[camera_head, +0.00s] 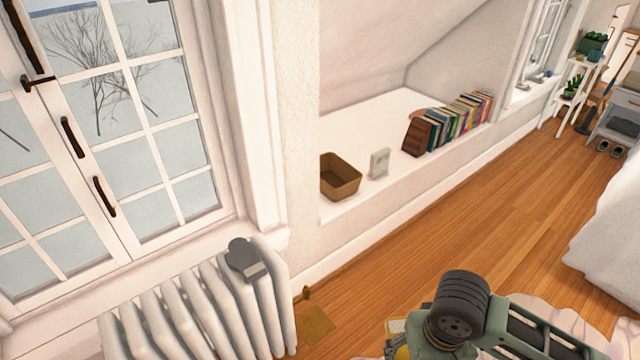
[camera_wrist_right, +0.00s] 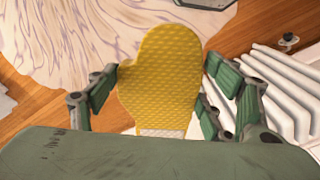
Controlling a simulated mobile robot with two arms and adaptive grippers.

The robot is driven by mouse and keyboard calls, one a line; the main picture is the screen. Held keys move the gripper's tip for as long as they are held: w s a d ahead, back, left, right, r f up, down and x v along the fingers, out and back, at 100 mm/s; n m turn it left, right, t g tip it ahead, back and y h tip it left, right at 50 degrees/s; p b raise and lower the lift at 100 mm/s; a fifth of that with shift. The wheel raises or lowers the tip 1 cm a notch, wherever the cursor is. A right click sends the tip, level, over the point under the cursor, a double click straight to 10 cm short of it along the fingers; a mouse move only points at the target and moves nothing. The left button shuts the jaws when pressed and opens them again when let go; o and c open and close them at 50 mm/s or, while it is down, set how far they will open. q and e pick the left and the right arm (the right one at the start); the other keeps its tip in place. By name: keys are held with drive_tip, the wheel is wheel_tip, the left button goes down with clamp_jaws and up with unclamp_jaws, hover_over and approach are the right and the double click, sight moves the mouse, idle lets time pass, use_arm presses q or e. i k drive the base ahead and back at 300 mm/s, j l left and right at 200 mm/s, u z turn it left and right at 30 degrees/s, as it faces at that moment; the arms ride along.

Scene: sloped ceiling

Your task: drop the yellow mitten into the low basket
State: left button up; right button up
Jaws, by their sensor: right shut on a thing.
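My right gripper (camera_wrist_right: 158,82) is shut on the yellow mitten (camera_wrist_right: 160,65) in the right wrist view, with green-padded fingers at both sides of it. The mitten's rounded end points away from the wrist and its whitish cuff is close to the palm. In the head view, my right arm is at the bottom right and hides most of the mitten; only small yellow bits (camera_head: 399,327) show. My left gripper is not in view.
A grey mitten (camera_head: 243,258) lies on the white radiator (camera_head: 205,305). Wood floor (camera_head: 440,225) lies clear before the ledge. A patterned rug (camera_wrist_right: 75,45) lies below.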

sight(333, 185)
drive_tip(key=i+l+u, duration=0.1)
drive_tip(key=u, duration=1.5)
drive_tip(key=i+l, duration=0.1)
drive_tip(key=l, duration=0.75)
drive_tip(key=i+l+u, duration=0.1)
drive_tip(key=l, duration=0.7)
drive_tip(key=i+l+u, duration=0.1)
drive_tip(key=l, duration=1.35)
drive_tip(key=i+l, duration=0.15)
drive_tip(key=l, duration=1.05)
drive_tip(key=i+l, duration=0.15)
drive_tip(key=l, duration=0.4)
drive_tip(key=i, duration=0.35)
